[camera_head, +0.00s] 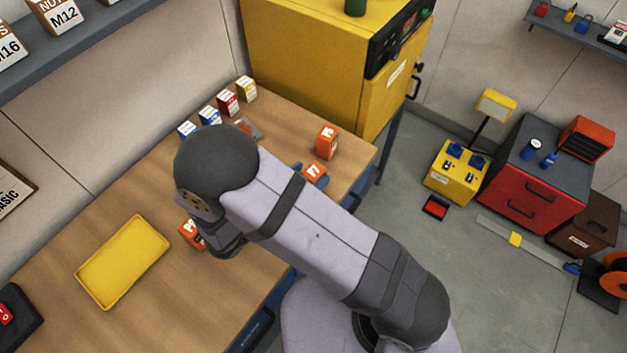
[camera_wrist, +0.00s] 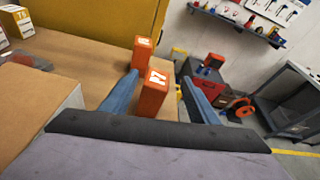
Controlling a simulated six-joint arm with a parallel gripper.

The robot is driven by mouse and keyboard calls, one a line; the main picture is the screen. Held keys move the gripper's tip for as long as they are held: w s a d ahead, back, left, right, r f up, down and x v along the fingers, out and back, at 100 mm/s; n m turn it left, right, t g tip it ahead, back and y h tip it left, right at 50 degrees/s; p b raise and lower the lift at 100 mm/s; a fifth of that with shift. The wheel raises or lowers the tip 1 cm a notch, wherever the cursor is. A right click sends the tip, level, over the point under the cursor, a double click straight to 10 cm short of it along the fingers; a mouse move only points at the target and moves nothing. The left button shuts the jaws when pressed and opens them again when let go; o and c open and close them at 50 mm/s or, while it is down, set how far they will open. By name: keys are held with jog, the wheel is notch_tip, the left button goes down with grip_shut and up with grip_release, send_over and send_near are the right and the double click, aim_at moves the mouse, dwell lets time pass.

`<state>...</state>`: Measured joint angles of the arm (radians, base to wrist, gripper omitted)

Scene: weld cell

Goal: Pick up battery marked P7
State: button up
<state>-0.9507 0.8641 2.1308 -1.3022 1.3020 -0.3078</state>
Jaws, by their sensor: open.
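The orange battery marked P7 (camera_wrist: 153,97) stands upright between the two blue fingers of my gripper (camera_wrist: 161,77) in the wrist view. My gripper is open, with a visible gap on the right side of the battery; contact on the left is hard to judge. In the head view the battery between the fingers (camera_head: 314,172) shows mostly its top, partly hidden by my arm. A second orange battery (camera_head: 327,141) stands beyond it, also in the wrist view (camera_wrist: 142,50); its mark is hard to read. A third orange battery (camera_head: 189,232) stands partly behind my arm.
A yellow tray (camera_head: 122,262) lies on the wooden bench (camera_head: 60,285). Several small boxes, including a red one (camera_head: 228,103), stand along the back. A yellow cabinet (camera_head: 310,55) borders the bench's far end. The bench edge is close to P7.

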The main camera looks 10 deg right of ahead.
jog(key=f, duration=0.1)
jog(key=f+m+b, duration=0.1)
jog(key=f, duration=0.1)
jog(key=shift+w+m+g, duration=0.2)
jog(key=shift+m+g, duration=0.1)
jog(key=shift+g, duration=0.1)
jog(key=shift+a+f+m+y+b, duration=0.15)
jog(key=shift+f+m+y+b, duration=0.15)
jog(key=shift+f, duration=0.05)
jog(key=shift+w+d+p, duration=0.25)
jog(key=shift+d+p, duration=0.05)
jog(key=shift+d, duration=0.05)
jog(key=shift+w+d+f, duration=0.35)
jog(key=shift+w+d, duration=0.1)
jog(key=shift+w+d+f+p, duration=0.1)
jog(key=shift+w+d+p, duration=0.2)
jog(key=shift+d+p, duration=0.4)
jog(key=shift+p+x, duration=1.1)
jog(key=shift+x, duration=0.8)
jog(key=shift+a+f, duration=0.15)
jog(key=shift+f, duration=0.05)
jog(key=shift+c, duration=0.6)
